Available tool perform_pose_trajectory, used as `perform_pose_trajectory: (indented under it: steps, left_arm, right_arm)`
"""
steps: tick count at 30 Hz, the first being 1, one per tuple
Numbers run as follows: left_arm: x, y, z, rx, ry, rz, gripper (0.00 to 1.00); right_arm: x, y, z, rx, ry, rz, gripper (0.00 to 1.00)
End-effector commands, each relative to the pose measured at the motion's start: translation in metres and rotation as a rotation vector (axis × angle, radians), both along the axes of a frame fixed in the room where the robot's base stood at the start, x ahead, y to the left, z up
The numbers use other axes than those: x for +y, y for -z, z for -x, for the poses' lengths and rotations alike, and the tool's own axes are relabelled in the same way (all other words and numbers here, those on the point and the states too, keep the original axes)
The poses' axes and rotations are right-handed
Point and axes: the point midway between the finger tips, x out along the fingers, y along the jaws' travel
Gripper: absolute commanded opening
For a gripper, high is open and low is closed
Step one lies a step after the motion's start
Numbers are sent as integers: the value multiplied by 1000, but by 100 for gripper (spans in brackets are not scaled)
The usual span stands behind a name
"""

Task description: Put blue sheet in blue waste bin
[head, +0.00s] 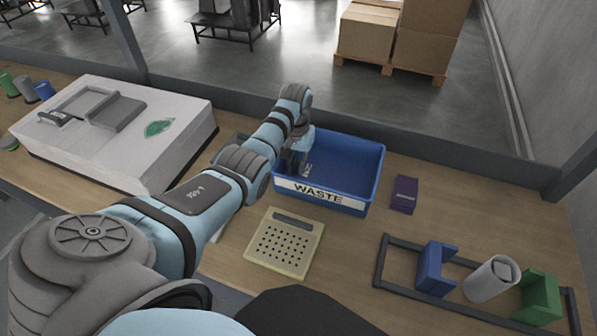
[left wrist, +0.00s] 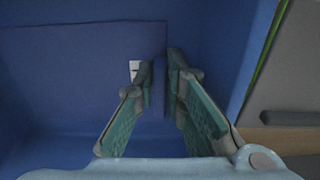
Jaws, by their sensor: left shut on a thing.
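The blue waste bin (head: 365,172), marked WASTE on its front, stands on the table in the head view. My left gripper (head: 291,163) reaches into the left part of this bin. In the left wrist view, its fingers (left wrist: 160,68) are close together on the right edge of a flat blue sheet (left wrist: 75,70), which has a small white mark beside the left finger. The bin's blue walls surround the sheet there. In the head view the arm and gripper hide most of the sheet. My right gripper is not in view.
A beige perforated block (head: 283,243) lies in front of the bin, and a purple box (head: 404,194) lies to its right. A dark frame (head: 383,262) at right has blue, white and green items by it. A large white machine (head: 120,150) stands at left.

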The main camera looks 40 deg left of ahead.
Motion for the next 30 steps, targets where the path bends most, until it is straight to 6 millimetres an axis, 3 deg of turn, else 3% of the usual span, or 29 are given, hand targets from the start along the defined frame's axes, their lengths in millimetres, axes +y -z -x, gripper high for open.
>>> perform_pose_trajectory:
  steps: [10,11,14,23,26,30]
  left_arm:
    - [-1,1,-1,-1,0,1,0]
    - [-1,1,-1,-1,0,1,13]
    - [0,0,0,-1,0,1,29]
    - [0,-1,0,-1,0,1,30]
    - [0,-11,-1,-2,0,0,30]
    - [0,-45,-2,-6,0,0,30]
  right_arm:
    - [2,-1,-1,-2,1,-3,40]
    - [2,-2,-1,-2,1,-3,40]
    - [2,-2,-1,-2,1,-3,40]
    - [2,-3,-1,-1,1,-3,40]
    - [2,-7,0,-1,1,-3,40]
    - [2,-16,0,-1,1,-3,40]
